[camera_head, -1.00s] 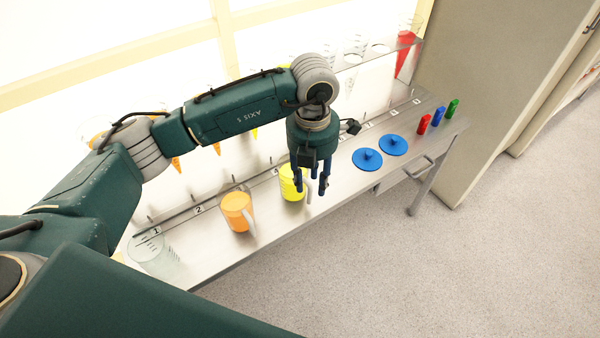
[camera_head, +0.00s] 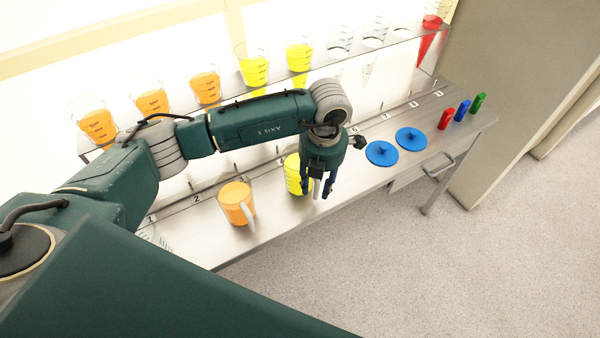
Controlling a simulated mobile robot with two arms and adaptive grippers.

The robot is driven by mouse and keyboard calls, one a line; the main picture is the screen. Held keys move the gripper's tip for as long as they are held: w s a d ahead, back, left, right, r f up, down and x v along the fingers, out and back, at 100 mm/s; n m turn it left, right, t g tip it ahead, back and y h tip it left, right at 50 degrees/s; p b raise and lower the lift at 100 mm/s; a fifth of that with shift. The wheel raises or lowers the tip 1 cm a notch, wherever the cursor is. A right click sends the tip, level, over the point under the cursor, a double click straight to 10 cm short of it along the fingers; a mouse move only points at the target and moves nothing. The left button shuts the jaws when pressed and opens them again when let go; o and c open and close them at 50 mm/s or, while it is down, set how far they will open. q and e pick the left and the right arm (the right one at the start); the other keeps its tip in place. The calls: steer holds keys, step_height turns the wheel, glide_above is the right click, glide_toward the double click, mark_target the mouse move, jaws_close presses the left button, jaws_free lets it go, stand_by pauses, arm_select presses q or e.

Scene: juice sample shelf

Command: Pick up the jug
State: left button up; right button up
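A yellow jug (camera_head: 292,174) stands on the metal shelf, partly hidden behind my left gripper. My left gripper (camera_head: 316,191) points down at the jug's handle side. Its two blue fingers are apart, and the pale handle shows between them. I cannot tell whether the fingers touch the handle. An orange jug (camera_head: 235,204) with its handle toward the front stands to the left of the yellow one. A clear jug (camera_head: 155,237) at the far left is mostly hidden by my own body. My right gripper is not in view.
Two blue lids (camera_head: 381,153) lie to the right on the shelf (camera_head: 275,219). Red (camera_head: 446,119), blue and green small blocks stand near its right end. Several filled cones hang in the upper rack, including a red one (camera_head: 427,42). Open floor (camera_head: 430,270) lies in front.

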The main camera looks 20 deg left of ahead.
mark_target(316, 199)
arm_select(q)
step_height(316, 199, down, 4)
steer(key=shift+s+f+p, duration=0.15)
steer(key=shift+f+p, duration=0.05)
steer(key=shift+p, duration=0.25)
jaws_close()
